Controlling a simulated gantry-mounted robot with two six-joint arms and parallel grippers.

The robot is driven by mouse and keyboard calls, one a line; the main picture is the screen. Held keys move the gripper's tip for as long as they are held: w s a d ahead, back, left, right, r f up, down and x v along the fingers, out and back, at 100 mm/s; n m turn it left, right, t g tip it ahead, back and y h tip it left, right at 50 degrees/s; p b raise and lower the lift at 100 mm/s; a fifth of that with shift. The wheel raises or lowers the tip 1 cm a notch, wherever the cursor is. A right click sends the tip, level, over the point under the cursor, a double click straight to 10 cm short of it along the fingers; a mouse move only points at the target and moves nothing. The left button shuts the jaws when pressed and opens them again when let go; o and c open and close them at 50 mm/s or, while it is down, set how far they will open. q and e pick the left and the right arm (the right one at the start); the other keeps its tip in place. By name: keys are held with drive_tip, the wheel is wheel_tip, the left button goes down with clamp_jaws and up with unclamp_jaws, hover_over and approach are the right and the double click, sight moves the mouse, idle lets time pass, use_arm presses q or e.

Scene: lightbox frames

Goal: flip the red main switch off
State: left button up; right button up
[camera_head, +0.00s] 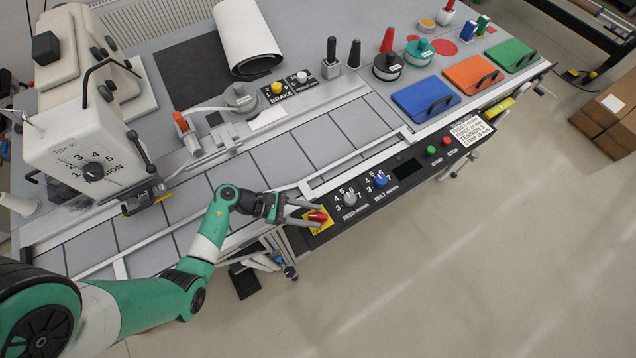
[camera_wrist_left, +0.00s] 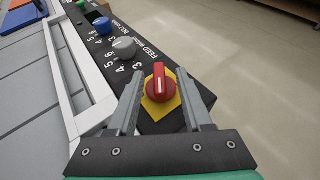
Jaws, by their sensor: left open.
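The red main switch (camera_head: 317,217) is a rotary knob on a yellow plate at the near left end of the black control panel. In the left wrist view the red switch (camera_wrist_left: 159,84) has a white line along its handle, pointing roughly up the picture. My left gripper (camera_head: 312,214) is open, with one finger on each side of the switch. In the left wrist view its fingers (camera_wrist_left: 160,95) stand apart, with gaps visible beside the knob. Whether either finger touches the knob's lower part is unclear. My right gripper is not in view.
A grey feed knob (camera_head: 349,199), a blue belt knob (camera_head: 381,180), a red button (camera_head: 446,139) and a green button (camera_head: 432,150) sit farther along the panel. A white machine head (camera_head: 85,145) stands at left. The floor right of the panel is clear.

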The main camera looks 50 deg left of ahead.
use_arm(q)
drive_tip(key=shift+x, duration=1.15)
drive_tip(key=shift+a, duration=0.1)
clamp_jaws()
